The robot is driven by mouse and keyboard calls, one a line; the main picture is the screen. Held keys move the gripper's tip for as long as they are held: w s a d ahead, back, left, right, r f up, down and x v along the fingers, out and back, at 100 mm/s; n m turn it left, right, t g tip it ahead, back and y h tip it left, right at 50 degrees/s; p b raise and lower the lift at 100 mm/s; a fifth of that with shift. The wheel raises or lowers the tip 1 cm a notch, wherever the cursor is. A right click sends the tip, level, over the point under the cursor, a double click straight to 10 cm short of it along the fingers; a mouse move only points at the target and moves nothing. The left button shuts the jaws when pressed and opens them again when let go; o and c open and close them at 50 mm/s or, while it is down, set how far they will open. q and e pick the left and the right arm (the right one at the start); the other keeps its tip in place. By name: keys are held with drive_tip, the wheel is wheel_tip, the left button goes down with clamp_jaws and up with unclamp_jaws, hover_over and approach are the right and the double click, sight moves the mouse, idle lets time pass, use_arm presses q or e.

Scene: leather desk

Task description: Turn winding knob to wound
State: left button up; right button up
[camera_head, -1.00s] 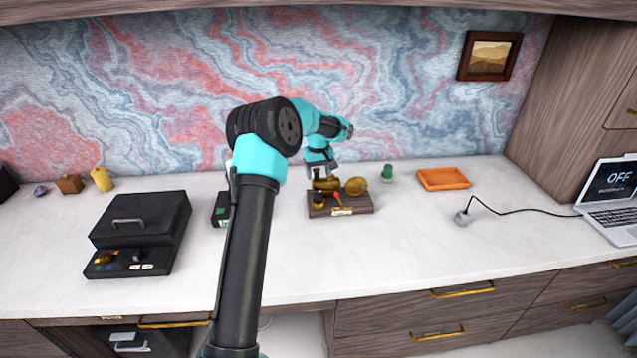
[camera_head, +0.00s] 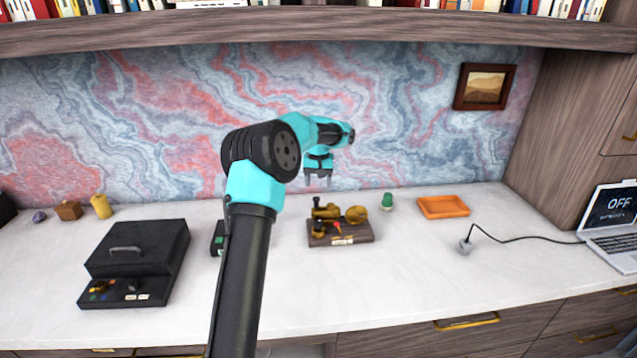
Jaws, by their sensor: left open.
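A small wooden-based device (camera_head: 358,238) with brass parts stands on the desk near the middle. It carries a round brass piece (camera_head: 356,214) at its right, brass parts at its left and a small red pointer (camera_head: 337,229) in front. I cannot tell which part is the winding knob or read its setting. My left gripper (camera_head: 318,181) is open and empty, pointing down above the left part of the device, apart from it. My right gripper does not show.
A black box (camera_head: 138,250) with a handle stands at the left. A dark box (camera_head: 217,239) is partly hidden by my arm. A green item (camera_head: 387,201), an orange tray (camera_head: 443,206), a corded grey plug (camera_head: 465,247) and a laptop (camera_head: 612,213) lie to the right. The front desk is clear.

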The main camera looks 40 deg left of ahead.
sight(318, 222)
use_arm(q)
drive_tip(key=shift+m, duration=3.8)
drive_tip(key=n, duration=1.1)
drive_tip(key=shift+n, duration=0.3)
wheel_tip(318, 222, down, 17)
drive_tip(key=shift+f, duration=0.2)
